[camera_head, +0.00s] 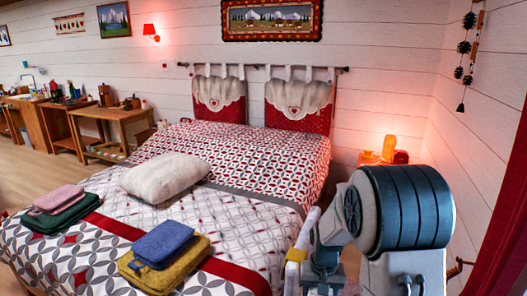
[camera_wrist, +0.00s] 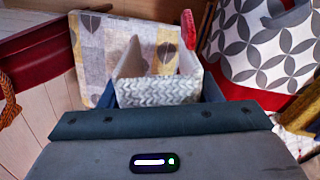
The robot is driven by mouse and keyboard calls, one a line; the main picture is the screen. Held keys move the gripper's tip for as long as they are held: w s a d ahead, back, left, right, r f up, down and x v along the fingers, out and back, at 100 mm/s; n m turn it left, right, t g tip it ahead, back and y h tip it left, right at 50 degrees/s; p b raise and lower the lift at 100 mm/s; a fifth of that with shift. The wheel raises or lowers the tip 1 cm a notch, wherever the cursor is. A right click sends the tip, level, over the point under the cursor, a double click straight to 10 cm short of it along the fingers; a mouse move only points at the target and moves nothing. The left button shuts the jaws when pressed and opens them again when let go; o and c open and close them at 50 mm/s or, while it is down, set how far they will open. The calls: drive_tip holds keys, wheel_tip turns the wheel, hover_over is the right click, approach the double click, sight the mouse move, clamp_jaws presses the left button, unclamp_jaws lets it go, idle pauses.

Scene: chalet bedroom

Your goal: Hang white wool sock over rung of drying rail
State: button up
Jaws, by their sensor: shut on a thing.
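In the wrist view, my gripper (camera_wrist: 160,95) shows beyond its grey housing, with a dark blue-grey finger on each side. Between the fingers is a white and grey knitted piece (camera_wrist: 158,89), which looks like the wool sock. My gripper is shut on it. A small red piece (camera_wrist: 188,29) stands up behind its right side; I cannot tell whether it belongs to the sock. In the head view my arm hides the gripper and the sock. A pale slanted bar (camera_head: 305,232) shows left of my arm; I cannot tell whether it is the drying rail.
The bed (camera_head: 230,200) fills the middle, with a white pillow (camera_head: 165,177) and folded cloths (camera_head: 162,245) on it. Grey and yellow patterned fabric (camera_wrist: 100,45) lies behind the gripper. Open floor (camera_head: 70,173) shows at left.

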wheel_tip(320, 180, down, 7)
drive_tip(key=n, duration=0.1)
idle(0.3)
